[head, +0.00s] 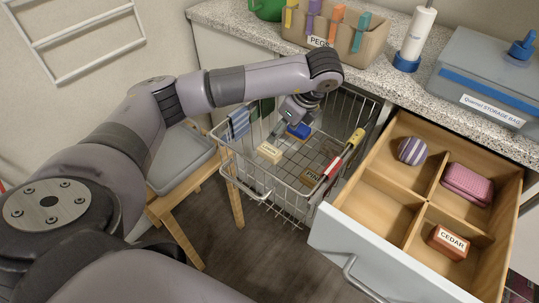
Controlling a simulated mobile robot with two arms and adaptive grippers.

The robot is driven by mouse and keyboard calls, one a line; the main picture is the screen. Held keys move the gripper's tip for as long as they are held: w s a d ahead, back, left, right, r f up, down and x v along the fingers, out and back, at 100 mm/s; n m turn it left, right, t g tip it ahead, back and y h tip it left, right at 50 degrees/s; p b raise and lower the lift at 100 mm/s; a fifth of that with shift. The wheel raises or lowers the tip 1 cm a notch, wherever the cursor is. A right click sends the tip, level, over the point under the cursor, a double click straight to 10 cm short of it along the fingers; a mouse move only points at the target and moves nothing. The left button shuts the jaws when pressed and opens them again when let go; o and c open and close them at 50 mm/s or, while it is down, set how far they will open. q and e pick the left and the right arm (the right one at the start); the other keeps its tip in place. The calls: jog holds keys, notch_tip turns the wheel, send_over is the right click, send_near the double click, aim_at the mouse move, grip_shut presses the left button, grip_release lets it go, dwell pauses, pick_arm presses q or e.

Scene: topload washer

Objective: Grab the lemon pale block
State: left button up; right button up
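The lemon pale block (269,152) lies in the wire basket (265,187), toward its left side. My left gripper (287,127) reaches down into the basket from above, a little behind and to the right of the pale block. Its fingers are small and partly hidden by the wrist, so I cannot tell how far apart they are. A blue block (299,131) lies close by the fingers. The pale block looks apart from the gripper. My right gripper is not in view.
A block marked PINE (312,177) is also in the basket. A striped cloth (239,122) and a red-and-white stick (343,160) are at its rims. The open drawer (384,238) stands right, holding a striped ball, a pink cloth and a CEDAR block. A wooden-legged stool (186,160) stands left.

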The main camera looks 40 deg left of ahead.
pick_arm(q)
send_over(270, 150)
jog(key=d, duration=0.2)
notch_tip(270, 150, down, 6)
jog(key=shift+s+a+r+b, duration=0.1)
jog(key=shift+r+b, duration=0.15)
jog(key=shift+b, duration=0.05)
jog(key=shift+d+b+x, duration=0.15)
jog(key=shift+b+x, duration=0.1)
jog(key=shift+x, duration=1.1)
jog(key=shift+d+b+x, duration=0.1)
jog(key=shift+b+x, duration=0.1)
jog(key=shift+x, duration=1.2)
jog(key=shift+f, duration=0.1)
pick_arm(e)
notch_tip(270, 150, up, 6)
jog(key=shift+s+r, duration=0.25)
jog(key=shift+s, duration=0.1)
pick_arm(q)
jog(key=shift+c, duration=0.6)
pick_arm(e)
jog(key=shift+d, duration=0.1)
pick_arm(q)
jog(key=c, duration=1.1)
